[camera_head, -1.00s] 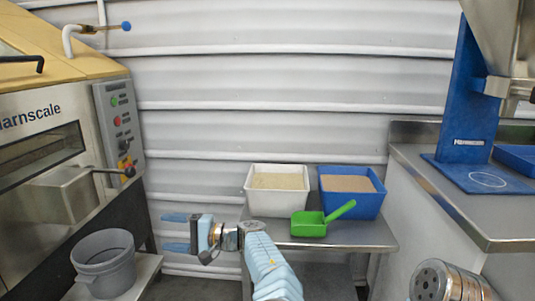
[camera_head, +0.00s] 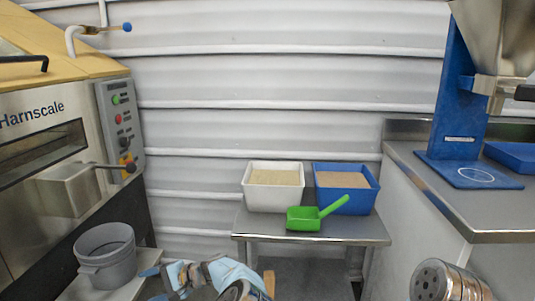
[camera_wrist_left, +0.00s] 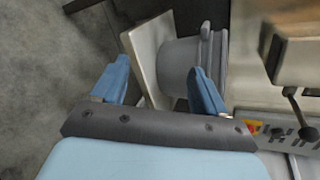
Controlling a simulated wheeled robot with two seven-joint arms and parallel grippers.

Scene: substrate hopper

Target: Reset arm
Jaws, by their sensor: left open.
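My left gripper (camera_head: 152,284) is low at the bottom of the head view, left of the small steel table. Its blue fingers point left, towards the stand with the grey bucket. In the left wrist view my left gripper (camera_wrist_left: 160,68) is open, with its two fingers well apart and nothing held between them. The grey bucket (camera_wrist_left: 180,70) shows beyond and between the fingers; I cannot tell the exact gap. My right gripper is not in view.
A grey bucket (camera_head: 106,255) stands at the lower left below the Harnscale machine (camera_head: 50,150). A white bin (camera_head: 273,198), a blue bin (camera_head: 346,200) and a green scoop (camera_head: 304,219) are on the small steel table (camera_head: 365,232). A blue stand (camera_head: 462,110) is on the right counter.

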